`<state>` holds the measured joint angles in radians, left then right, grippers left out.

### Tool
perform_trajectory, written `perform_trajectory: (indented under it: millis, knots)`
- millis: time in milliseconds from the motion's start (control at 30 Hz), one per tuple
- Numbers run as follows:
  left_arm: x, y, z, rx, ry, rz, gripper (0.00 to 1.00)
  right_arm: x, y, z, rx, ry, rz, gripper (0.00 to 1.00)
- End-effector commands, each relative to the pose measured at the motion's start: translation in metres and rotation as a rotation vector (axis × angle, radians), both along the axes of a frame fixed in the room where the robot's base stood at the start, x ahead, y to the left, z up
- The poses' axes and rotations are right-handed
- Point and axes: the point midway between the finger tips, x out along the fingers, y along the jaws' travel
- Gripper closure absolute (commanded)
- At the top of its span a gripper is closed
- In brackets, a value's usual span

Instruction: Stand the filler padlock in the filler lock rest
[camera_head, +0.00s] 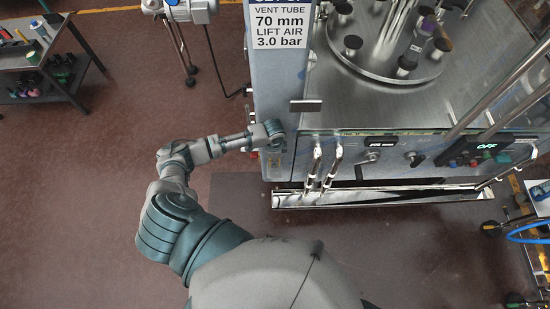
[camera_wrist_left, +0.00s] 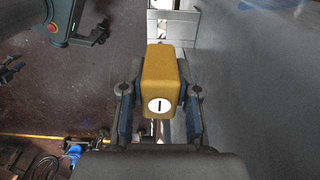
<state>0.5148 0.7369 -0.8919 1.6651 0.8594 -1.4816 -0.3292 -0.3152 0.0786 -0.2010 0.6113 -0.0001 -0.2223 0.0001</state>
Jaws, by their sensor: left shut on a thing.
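The padlock (camera_wrist_left: 160,66) is a yellow block with a round white label bearing a dark mark. In the left wrist view it sits between the two fingers of my left gripper (camera_wrist_left: 160,88), which is shut on it. In the head view my left arm reaches to the filler's grey column, with the wrist (camera_head: 272,131) beside the column's lower part. The fingers and padlock cannot be made out clearly there. I cannot pick out the lock rest for certain in either view. My right gripper is not in view.
The filler (camera_head: 450,105) has a round turntable with dark-topped bottles, a front control panel and two metal nozzles (camera_head: 325,165) above a drip tray (camera_head: 390,197). A small plate (camera_head: 305,106) juts from the column. A shelf cart (camera_head: 45,60) stands far left.

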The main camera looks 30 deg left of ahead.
Motion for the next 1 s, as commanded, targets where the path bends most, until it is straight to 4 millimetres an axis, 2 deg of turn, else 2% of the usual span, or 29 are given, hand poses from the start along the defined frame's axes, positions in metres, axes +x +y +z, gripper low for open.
perform_trajectory:
  millis: [133,233,400,767,1000]
  knots:
    - [0.001,0.000,0.002,0.001,-0.001,0.001,1.00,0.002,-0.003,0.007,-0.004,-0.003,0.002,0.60]
    - [0.000,0.000,0.003,0.001,-0.002,0.002,1.00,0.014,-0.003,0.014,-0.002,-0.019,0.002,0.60]
    - [-0.001,0.000,-0.013,0.001,-0.001,0.001,1.00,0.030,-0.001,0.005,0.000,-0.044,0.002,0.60]
    - [0.000,0.000,-0.037,0.002,-0.003,0.001,1.00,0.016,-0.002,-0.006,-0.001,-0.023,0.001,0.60]
    - [0.000,0.000,-0.053,0.001,-0.003,0.001,1.00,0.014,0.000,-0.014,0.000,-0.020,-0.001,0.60]
